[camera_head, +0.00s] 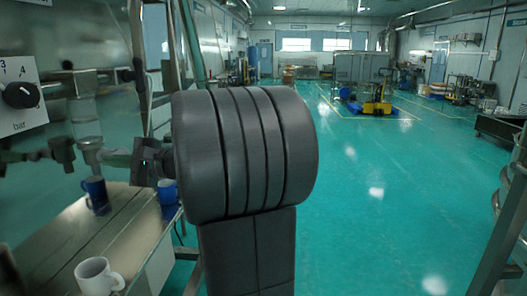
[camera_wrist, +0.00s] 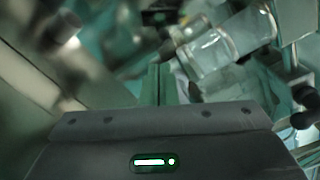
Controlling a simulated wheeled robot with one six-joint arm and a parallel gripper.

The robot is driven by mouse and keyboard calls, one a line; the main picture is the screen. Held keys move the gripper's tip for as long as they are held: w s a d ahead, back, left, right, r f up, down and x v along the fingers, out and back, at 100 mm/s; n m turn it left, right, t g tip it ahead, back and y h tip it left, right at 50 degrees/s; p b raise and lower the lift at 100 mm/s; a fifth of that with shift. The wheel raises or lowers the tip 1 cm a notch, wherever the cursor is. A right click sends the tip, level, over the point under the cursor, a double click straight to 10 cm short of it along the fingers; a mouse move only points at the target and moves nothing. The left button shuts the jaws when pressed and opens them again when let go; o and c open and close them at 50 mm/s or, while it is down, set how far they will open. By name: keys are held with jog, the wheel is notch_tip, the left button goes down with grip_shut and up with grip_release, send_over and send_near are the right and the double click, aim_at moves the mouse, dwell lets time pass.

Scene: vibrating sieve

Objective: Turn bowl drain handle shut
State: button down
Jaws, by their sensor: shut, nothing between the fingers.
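My gripper (camera_head: 114,158) is at the left in the head view, pointing left at the metal pipe fittings (camera_head: 90,150). In the wrist view my gripper (camera_wrist: 160,84) has its greenish fingers together at the middle, with nothing between them. A pale, shiny pipe piece (camera_wrist: 212,50) lies just to the right of and beyond the fingers there. A small dark part (camera_wrist: 156,18) is above the fingertips; it is blurred, and I cannot tell whether it is the drain handle. I cannot make out the handle's position or whether the fingers touch it.
A black knob (camera_head: 22,95) marked "bar" is on a panel at the far left. A bench (camera_head: 62,240) below holds a dark blue mug (camera_head: 96,194), a white mug (camera_head: 98,277) and another blue mug (camera_head: 167,191). The green floor (camera_head: 400,200) at right is open.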

jog(key=shift+s, duration=0.15)
jog(key=d, duration=0.4)
jog(key=s+d, duration=0.1)
jog(key=d, duration=0.1)
jog(key=shift+b, duration=0.4)
